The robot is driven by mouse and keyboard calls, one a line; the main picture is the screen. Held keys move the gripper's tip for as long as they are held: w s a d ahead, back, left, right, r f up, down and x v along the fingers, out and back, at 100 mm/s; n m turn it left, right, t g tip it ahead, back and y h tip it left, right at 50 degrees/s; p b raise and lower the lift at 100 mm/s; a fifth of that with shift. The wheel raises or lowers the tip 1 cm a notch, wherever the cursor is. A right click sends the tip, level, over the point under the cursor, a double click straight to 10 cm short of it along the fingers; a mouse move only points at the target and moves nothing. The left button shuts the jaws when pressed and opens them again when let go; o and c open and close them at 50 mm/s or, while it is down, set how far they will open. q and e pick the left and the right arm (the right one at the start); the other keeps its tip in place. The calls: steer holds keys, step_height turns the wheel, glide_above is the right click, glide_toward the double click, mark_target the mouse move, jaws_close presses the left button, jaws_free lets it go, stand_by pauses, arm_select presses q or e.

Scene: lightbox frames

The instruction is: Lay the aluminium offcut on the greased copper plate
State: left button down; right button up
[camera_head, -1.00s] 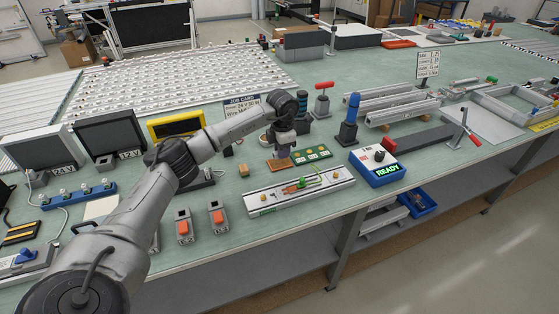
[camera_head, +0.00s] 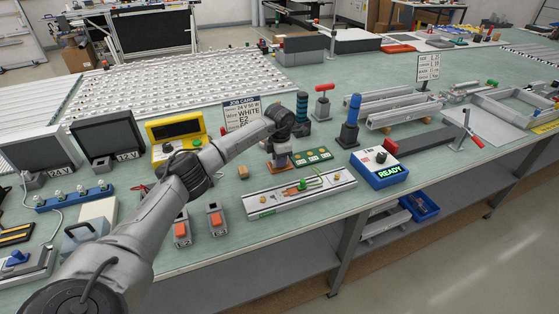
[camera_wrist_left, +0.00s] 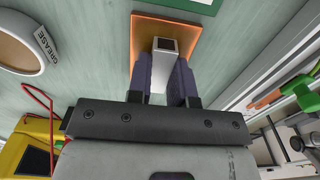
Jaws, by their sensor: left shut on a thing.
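The copper plate (camera_head: 272,170) is a small orange-brown square lying on the green bench top. It also shows in the left wrist view (camera_wrist_left: 147,30), under the fingertips. My left gripper (camera_head: 281,160) points down over the plate, its dark fingers low at it. In the left wrist view my left gripper (camera_wrist_left: 164,80) is shut on the aluminium offcut (camera_wrist_left: 163,62), a small pale grey block with a dark end face. The offcut is over the plate; I cannot tell whether it touches. In the head view the fingers hide most of it. My right gripper is not in view.
A grease tub (camera_wrist_left: 25,45) stands left of the plate in the wrist view. A pale rail fixture (camera_head: 300,194) with green wire lies in front. A green card (camera_head: 312,156) lies right of the plate, and a blue READY box (camera_head: 381,169) farther right.

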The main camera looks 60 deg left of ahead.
arm_select(q)
steer(key=c, duration=1)
jaws_free()
steer(key=shift+r+p, duration=1.75)
steer(key=shift+r, duration=4.4)
